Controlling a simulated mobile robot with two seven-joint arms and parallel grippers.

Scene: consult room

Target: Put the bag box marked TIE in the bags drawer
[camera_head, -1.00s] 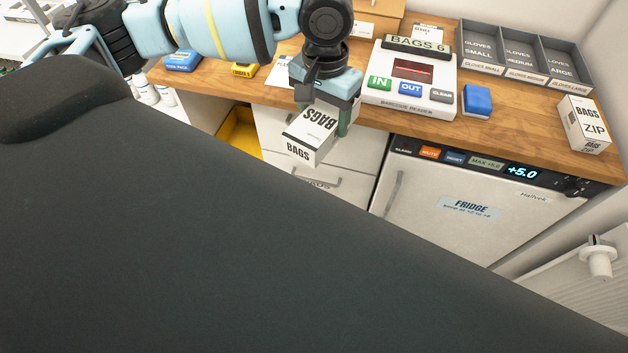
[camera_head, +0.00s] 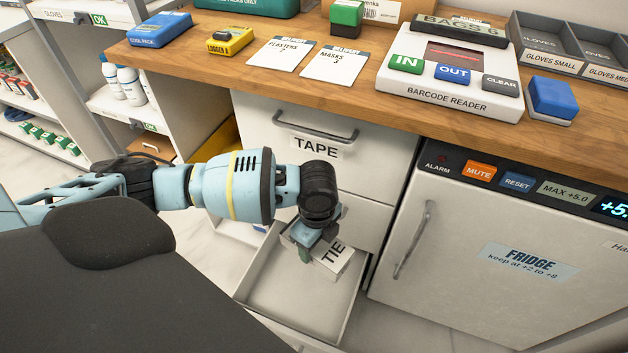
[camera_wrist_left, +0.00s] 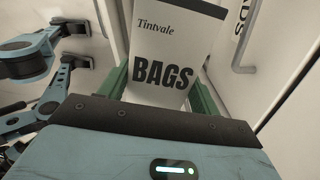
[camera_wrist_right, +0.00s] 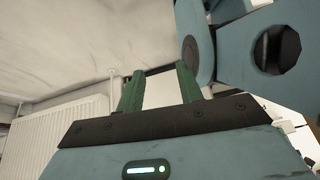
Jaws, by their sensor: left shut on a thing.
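The white bag box (camera_head: 336,262) shows the word TIE in the head view, and BAGS on the face seen in the left wrist view (camera_wrist_left: 170,50). My left gripper (camera_head: 318,246) is shut on it, with a green finger on either side in the left wrist view (camera_wrist_left: 160,85). The box is tilted, over the far right part of an open drawer (camera_head: 290,290). I cannot tell whether it touches the drawer. The drawer looks empty and its front label is not in view. My right gripper (camera_wrist_right: 158,85) is open and empty, away from the box.
The shut TAPE drawer (camera_head: 310,165) is above the open one, under the wooden counter (camera_head: 340,92). The fridge (camera_head: 490,260) stands to the right. The counter bears a barcode reader (camera_head: 450,75), cards and a blue block (camera_head: 552,97). A dark padded surface (camera_head: 90,290) fills the lower left.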

